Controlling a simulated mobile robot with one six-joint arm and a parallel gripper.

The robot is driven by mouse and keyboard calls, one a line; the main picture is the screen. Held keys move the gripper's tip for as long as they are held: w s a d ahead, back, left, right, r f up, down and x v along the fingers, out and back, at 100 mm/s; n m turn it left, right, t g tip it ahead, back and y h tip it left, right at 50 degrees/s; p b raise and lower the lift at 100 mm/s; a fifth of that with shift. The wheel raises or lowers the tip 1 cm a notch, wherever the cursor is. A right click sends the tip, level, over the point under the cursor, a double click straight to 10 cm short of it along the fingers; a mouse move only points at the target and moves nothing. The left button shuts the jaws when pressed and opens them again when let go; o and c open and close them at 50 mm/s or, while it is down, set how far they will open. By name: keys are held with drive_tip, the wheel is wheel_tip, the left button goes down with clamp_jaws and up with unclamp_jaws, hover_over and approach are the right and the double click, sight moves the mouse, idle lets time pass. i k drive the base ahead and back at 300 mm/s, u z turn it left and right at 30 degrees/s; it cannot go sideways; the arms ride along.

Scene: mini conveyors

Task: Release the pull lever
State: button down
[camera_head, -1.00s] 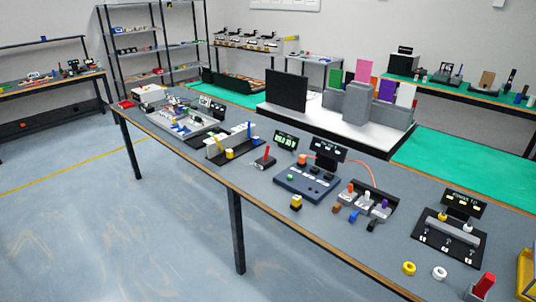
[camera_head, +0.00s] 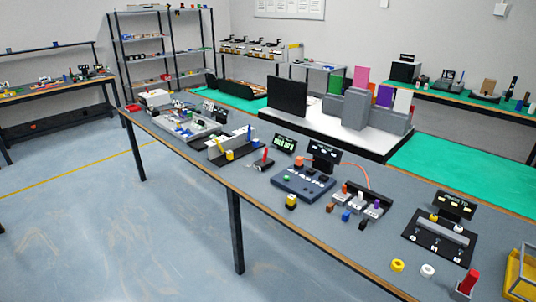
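Two red-handled levers stand on the long grey workbench (camera_head: 185,150). One small red lever (camera_head: 265,157) rises from a dark base near the middle of the bench, beside a small black display with green text (camera_head: 285,143). A larger red lever (camera_head: 468,281) stands on a light base at the front right, near the bench edge. Both handles look roughly upright with a slight tilt. I cannot tell from the frames which is the pull lever, or whether either is latched. My gripper is not in view, and nothing is seen touching either lever.
A dark blue button panel (camera_head: 303,184), coloured plugs on a dark block (camera_head: 375,197) and a black switch board (camera_head: 437,240) share the bench. A yellow ring (camera_head: 397,265), a white ring (camera_head: 428,270) and a yellow bin (camera_head: 523,275) are at right. Blue floor in front is clear.

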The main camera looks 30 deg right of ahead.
sight(266, 151)
drive_tip(key=z, duration=0.1)
drive_tip(key=i, duration=0.95)
drive_tip(key=u, duration=0.05)
